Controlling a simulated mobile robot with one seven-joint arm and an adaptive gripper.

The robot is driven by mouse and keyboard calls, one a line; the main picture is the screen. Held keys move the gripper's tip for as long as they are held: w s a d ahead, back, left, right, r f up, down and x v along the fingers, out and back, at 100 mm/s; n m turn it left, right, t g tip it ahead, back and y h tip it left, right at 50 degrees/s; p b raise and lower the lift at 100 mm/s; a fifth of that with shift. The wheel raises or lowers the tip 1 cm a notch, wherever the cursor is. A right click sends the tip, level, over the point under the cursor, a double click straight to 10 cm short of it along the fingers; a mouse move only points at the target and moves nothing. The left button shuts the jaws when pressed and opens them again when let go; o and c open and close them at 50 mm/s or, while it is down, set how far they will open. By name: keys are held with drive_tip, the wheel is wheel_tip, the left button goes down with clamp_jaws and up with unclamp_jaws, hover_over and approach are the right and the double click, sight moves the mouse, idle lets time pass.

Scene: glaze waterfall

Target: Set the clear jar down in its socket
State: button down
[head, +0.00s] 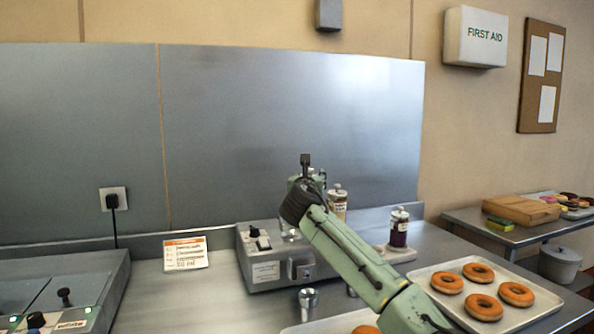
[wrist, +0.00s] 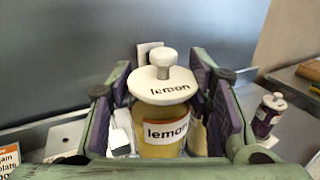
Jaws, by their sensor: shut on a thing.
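In the wrist view, a jar (wrist: 165,134) labelled "lemon" stands upright between the two purple-padded fingers of my gripper (wrist: 168,108). It has a yellow body and a white lid with a round knob. My gripper is shut on it. No label reading "clear" is legible. In the head view, my gripper (head: 305,180) is above the back of the grey machine, and my arm hides most of what it holds. A white-lidded jar (head: 338,204) shows just right of it. A purple jar (head: 399,230) stands farther right. I cannot make out an empty socket.
The grey machine (head: 262,273) stands below my gripper. A tray of doughnuts (head: 540,305) is at the right, and a label card (head: 186,254) stands left of the machine. A steel panel (head: 290,120) closes off the back.

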drive_tip(key=shift+w+a+f, duration=0.25)
drive_tip(key=shift+a+f, duration=0.7)
drive_tip(key=shift+a, duration=0.2)
drive_tip(key=shift+w+a+f, duration=0.2)
drive_tip(key=shift+a+f, duration=0.7)
drive_tip(key=shift+a, duration=0.2)
drive_tip(key=shift+s+f, duration=0.1)
drive_tip(key=shift+f, duration=0.8)
idle(1.0)
drive_tip(key=c, duration=1)
unclamp_jaws()
drive_tip(key=shift+o, duration=1.3)
drive_tip(key=shift+f, duration=0.15)
